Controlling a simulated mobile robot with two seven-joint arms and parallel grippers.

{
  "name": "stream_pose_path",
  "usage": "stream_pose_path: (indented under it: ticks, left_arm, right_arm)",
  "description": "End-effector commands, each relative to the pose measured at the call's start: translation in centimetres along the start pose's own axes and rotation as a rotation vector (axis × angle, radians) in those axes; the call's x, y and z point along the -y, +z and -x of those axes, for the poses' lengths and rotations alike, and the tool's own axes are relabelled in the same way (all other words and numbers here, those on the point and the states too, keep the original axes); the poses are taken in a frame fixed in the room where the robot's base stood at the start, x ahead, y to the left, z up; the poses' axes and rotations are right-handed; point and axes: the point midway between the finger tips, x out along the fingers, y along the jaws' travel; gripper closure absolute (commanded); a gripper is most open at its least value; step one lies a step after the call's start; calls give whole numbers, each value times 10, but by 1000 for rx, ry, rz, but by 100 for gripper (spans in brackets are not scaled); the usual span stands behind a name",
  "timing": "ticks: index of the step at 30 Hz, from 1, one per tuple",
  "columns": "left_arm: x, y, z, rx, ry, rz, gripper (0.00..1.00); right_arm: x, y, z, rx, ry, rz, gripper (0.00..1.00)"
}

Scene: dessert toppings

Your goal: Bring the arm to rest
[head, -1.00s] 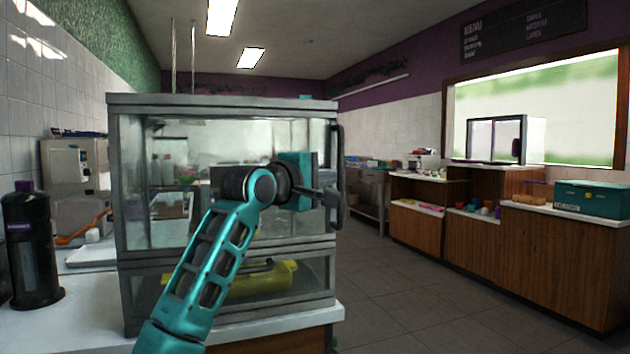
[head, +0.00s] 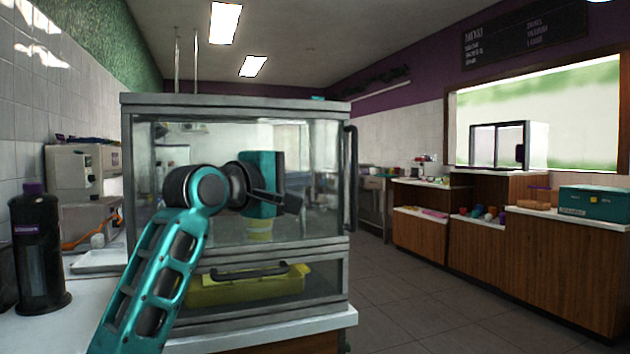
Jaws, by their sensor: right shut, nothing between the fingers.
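My right arm, teal and black, rises from the lower left of the head view. Its gripper (head: 285,203) is in front of the glass display case (head: 236,102), with dark fingers pointing right. The gripper is shut and holds nothing. I cannot tell whether it touches the glass. A yellow tray (head: 245,290) sits in the lower part of the case, behind a dark handle (head: 250,271). My left gripper is not in view.
A black bottle (head: 40,250) and a white tray (head: 98,262) stand on the counter at left. A tall door handle (head: 351,180) sticks out at the case's right edge. Wooden counters with a teal box (head: 595,203) are at right. The floor (head: 420,285) between is clear.

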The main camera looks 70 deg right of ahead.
Motion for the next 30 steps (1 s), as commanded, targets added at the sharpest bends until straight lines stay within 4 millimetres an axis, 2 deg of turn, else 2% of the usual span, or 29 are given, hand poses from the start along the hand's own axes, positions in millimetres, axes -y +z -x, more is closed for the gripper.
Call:
stream_pose_path:
  ticks: [3,6,16,19,23,25,28,30]
  left_arm:
    - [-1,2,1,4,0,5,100]
    - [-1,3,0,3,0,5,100]
    - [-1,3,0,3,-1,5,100]
    - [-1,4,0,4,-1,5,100]
    - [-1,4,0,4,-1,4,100]
    - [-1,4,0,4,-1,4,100]
    - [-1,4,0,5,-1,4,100]
    - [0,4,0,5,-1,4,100]
  right_arm:
    - [1,-1,20,-4,0,2,100]
    - [1,-1,29,-2,-1,2,100]
    - [1,0,35,0,0,2,100]
    - [-1,-1,38,11,37,50,100]
    - [-11,-5,53,67,218,279,100]
    - [-19,-13,72,121,375,477,100]
    - [-24,-34,112,221,635,793,100]
    - [-19,-52,146,301,819,1006,100]
